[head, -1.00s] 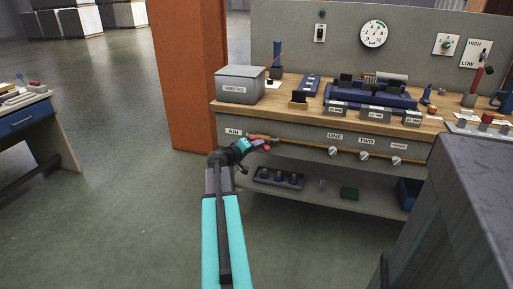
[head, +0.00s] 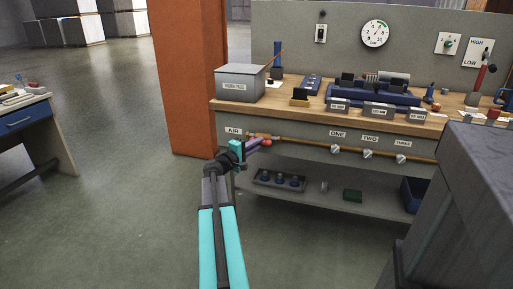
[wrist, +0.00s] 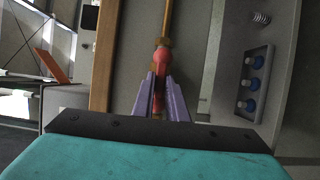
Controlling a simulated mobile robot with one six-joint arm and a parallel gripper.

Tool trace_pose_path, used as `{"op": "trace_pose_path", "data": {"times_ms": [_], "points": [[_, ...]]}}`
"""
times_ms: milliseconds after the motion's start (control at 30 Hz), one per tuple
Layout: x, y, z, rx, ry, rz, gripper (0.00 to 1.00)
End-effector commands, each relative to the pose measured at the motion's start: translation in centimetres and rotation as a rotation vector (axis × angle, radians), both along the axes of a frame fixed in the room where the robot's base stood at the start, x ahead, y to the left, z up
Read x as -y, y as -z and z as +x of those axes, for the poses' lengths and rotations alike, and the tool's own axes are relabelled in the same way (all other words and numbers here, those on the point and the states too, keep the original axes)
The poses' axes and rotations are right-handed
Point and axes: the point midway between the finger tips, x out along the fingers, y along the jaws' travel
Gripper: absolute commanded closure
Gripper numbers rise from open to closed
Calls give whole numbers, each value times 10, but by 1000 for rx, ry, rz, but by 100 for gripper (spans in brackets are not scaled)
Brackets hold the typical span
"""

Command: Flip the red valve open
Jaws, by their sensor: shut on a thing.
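The red valve handle (head: 267,142) is at the left end of the copper air pipe, below the bench's AIR label. In the wrist view the red handle (wrist: 161,60) lies between my gripper's two purple fingers and extends past their tips. My gripper (head: 261,142) reaches it from the lower left and is shut on it. The wrist view also shows my gripper (wrist: 162,82), with the copper pipe running away beyond the handle. The fingers and hand hide part of the handle and the valve body.
The workbench (head: 290,106) holds a grey box (head: 240,83) and blue fixtures. Grey valves labelled ONE (head: 335,149), TWO and THREE sit along the pipe. A lower shelf holds a tray (head: 279,180). A grey cabinet (head: 455,205) stands close at right. An orange pillar (head: 190,80) is at left.

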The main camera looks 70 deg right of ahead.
Motion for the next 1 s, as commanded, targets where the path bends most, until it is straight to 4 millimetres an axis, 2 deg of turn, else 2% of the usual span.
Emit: {"op": "trace_pose_path", "data": {"times_ms": [400, 433, 533, 1000], "points": [[2, -3, 1, -18, -3, -4, 100], [2, -3, 1, -17, -3, -4, 86], [1, -2, 1, -16, -2, -4, 69], [-5, -1, 2, -13, -2, -2, 69]]}}
